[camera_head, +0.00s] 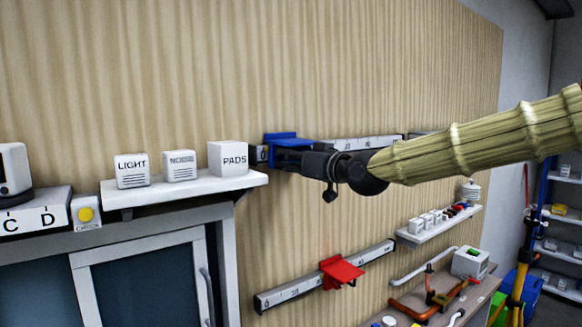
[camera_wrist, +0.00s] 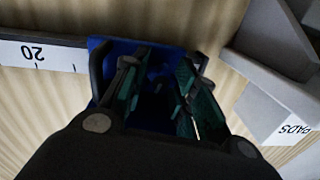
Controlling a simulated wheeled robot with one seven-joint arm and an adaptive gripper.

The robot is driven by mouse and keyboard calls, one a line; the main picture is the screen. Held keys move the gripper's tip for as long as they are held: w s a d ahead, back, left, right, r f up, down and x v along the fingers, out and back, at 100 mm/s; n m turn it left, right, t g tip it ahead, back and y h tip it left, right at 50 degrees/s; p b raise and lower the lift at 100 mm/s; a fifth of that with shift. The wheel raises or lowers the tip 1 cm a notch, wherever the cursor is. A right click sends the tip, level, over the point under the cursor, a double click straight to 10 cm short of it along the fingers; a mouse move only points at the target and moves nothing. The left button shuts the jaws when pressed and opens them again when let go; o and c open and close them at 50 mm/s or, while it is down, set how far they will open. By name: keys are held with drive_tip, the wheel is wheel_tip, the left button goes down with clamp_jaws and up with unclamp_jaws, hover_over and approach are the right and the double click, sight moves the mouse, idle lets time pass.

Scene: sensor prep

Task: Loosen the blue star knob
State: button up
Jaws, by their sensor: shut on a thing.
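A blue slider (camera_head: 281,137) sits on the upper wall rail (camera_head: 365,143), just right of the PADS block. My gripper (camera_head: 284,158) reaches it from the right and front. In the wrist view the blue slider (camera_wrist: 100,44) is behind the fingers of my gripper (camera_wrist: 165,78), which have green inner pads. The fingers are shut on the blue star knob (camera_wrist: 157,68), of which only dark blue parts show between them. Its star shape is hidden, so I cannot tell how far it is turned.
A white shelf (camera_head: 185,192) with the LIGHT, NOISE and PADS (camera_head: 228,158) blocks is close left of my gripper. A red slider (camera_head: 340,270) sits on a lower rail (camera_head: 290,291). A small shelf (camera_head: 440,225) and a workbench are at lower right.

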drive_tip(key=shift+f+n+b, duration=0.25)
drive_tip(key=shift+n+b, duration=0.45)
drive_tip(key=shift+b, duration=0.05)
drive_tip(key=shift+r+n+b, duration=0.2)
drive_tip(key=shift+n+b, duration=0.65)
drive_tip(key=shift+n, duration=0.05)
drive_tip(key=o, duration=0.8)
drive_tip(key=v, duration=1.2)
